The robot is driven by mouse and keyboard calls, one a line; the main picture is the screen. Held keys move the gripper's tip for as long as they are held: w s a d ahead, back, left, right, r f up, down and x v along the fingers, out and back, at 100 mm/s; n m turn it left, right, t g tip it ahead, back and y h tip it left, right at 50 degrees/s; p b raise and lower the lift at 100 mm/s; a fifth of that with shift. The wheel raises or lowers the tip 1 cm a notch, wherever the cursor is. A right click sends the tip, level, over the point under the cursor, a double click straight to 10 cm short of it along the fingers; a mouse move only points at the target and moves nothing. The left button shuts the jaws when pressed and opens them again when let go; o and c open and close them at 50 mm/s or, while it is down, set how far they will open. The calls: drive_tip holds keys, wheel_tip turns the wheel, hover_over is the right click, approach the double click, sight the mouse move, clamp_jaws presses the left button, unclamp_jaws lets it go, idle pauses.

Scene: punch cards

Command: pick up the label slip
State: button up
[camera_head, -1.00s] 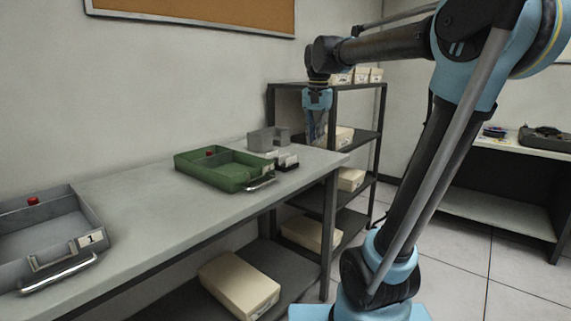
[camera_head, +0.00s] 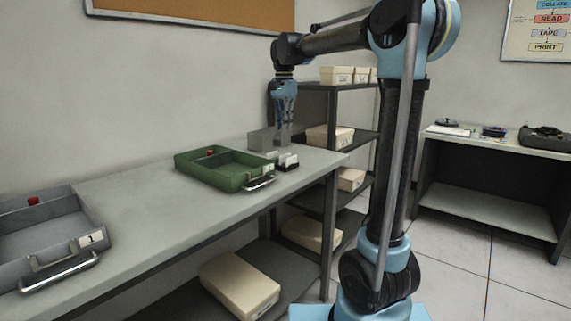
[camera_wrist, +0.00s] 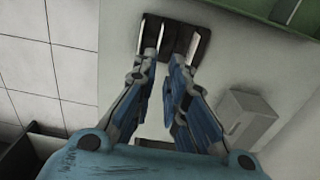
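White label slips stand in a small dark holder (camera_head: 290,166) on the table, beside the green tray (camera_head: 212,173). In the wrist view the dark holder (camera_wrist: 173,32) lies just past my fingertips, with one white slip (camera_wrist: 152,32) at its left and another (camera_wrist: 193,46) at its right. My gripper (camera_head: 283,140) points down above the table, behind the holder in the head view. In the wrist view my gripper (camera_wrist: 165,62) has its two fingers apart, with nothing seen between them. I cannot tell whether a fingertip touches a slip.
A grey box (camera_head: 261,141) stands close to my gripper; it is right of the fingers in the wrist view (camera_wrist: 246,118). A grey tray marked 1 (camera_head: 90,240) sits at the left. A dark shelf unit (camera_head: 366,135) with cream boxes stands behind. The table between the trays is clear.

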wheel_tip(320, 180, down, 12)
drive_tip(key=shift+d+r, duration=0.1)
drive_tip(key=shift+d, duration=0.05)
idle(0.5)
clamp_jaws()
wheel_tip(320, 180, up, 10)
idle(0.6)
